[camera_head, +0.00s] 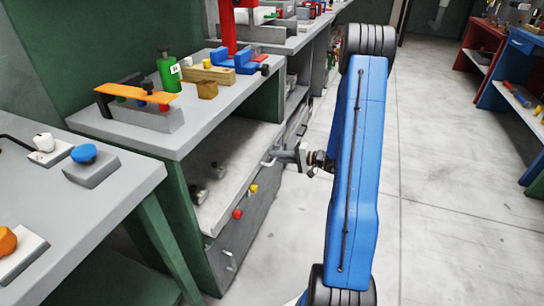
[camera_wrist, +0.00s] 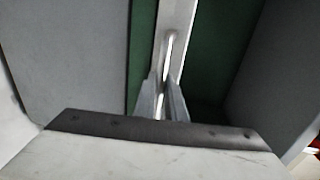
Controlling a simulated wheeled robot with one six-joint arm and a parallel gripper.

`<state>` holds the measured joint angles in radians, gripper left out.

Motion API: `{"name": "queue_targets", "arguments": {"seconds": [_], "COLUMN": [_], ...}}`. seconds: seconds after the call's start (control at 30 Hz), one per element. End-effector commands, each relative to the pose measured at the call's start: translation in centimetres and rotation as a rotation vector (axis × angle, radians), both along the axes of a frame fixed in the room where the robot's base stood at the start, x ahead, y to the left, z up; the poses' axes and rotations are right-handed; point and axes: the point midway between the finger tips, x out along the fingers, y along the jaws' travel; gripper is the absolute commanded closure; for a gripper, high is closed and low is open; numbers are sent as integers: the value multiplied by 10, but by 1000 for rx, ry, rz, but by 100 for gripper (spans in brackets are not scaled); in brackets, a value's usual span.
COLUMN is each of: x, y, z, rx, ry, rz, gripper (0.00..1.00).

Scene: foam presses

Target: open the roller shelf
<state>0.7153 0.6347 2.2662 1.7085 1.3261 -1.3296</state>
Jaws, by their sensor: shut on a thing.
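Under the middle grey workbench is a light grey shelf (camera_head: 236,185), which I take for the roller shelf. A small pale handle (camera_head: 267,163) shows at its aisle side. My gripper (camera_head: 283,158) reaches in from the right and is at this handle. In the wrist view, the two fingers (camera_wrist: 162,100) are closed around the slim bright handle (camera_wrist: 168,45), which runs along a light upright strip. The wrist housing hides the lower part of that view. How far the shelf stands out is hard to tell.
The bench top (camera_head: 190,125) holds a green bottle (camera_head: 168,73), an orange lever (camera_head: 132,94) and blue blocks (camera_head: 237,60). Red and yellow knobs (camera_head: 238,213) sit on the bench's lower front. The concrete floor (camera_head: 440,200) on the right is clear.

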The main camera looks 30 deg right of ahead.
Motion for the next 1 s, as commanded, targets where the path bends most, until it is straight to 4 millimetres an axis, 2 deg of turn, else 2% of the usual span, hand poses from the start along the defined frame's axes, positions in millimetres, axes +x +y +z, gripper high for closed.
{"name": "queue_targets", "arguments": {"seconds": [0.6, 0.8, 1.0], "x": [-127, -161, -183], "y": [-101, -127, -143], "z": [-1, -1, 0], "rx": [1, -1, 0], "ry": [2, 2, 1], "rz": [-7, -5, -3], "gripper": [100, 100, 100]}}
